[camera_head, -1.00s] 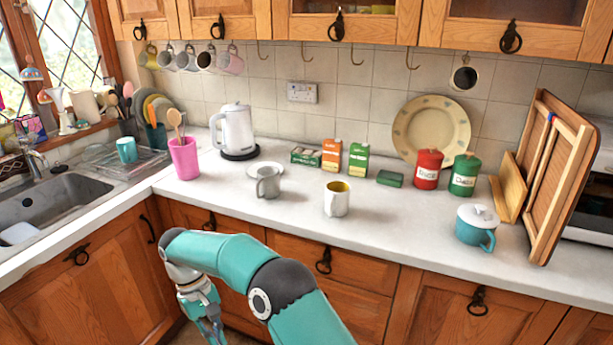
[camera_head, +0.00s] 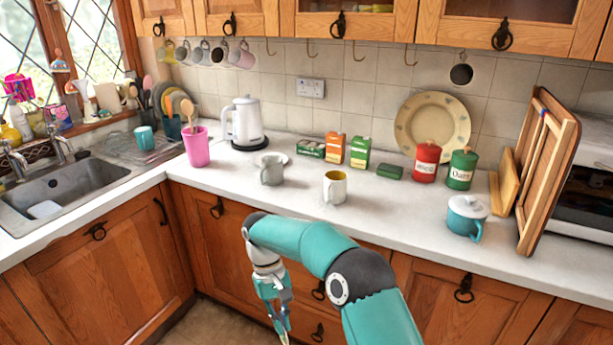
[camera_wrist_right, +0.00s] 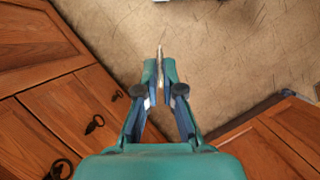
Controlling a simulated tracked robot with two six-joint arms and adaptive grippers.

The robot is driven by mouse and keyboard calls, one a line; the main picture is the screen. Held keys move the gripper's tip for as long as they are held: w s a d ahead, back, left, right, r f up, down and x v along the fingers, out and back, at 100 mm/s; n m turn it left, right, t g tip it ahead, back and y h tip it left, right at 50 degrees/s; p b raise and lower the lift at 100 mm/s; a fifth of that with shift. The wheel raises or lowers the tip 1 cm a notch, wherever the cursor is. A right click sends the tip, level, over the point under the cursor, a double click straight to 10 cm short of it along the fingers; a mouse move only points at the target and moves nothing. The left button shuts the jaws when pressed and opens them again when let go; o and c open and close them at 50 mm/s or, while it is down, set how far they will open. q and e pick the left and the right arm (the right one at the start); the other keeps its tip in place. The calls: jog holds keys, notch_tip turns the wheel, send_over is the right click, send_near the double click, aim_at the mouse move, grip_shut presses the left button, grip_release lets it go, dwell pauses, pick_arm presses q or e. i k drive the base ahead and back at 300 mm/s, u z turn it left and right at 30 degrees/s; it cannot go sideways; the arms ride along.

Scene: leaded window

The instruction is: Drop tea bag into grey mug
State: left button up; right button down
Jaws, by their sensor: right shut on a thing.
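The grey mug (camera_head: 271,170) stands upright on the counter, in front of a small white saucer. My right gripper (camera_head: 281,322) hangs low in front of the drawers, below the counter's front edge and well short of the mug. In the right wrist view my right gripper (camera_wrist_right: 160,72) has its fingertips closed on a thin, pale thing, the tea bag (camera_wrist_right: 160,53), seen edge-on. Its face is hidden from this angle. My left gripper is in neither view.
A pale mug with a yellow inside (camera_head: 335,187) stands right of the grey mug. A pink utensil pot (camera_head: 196,149), a kettle (camera_head: 243,122), boxes (camera_head: 334,148) and a lidded teal mug (camera_head: 467,217) also stand on the counter (camera_head: 400,209). Its front strip is clear.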

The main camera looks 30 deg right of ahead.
aim_at(274, 179)
jog(key=z, duration=0.25)
jog(key=i, duration=0.95)
jog(key=z, duration=0.05)
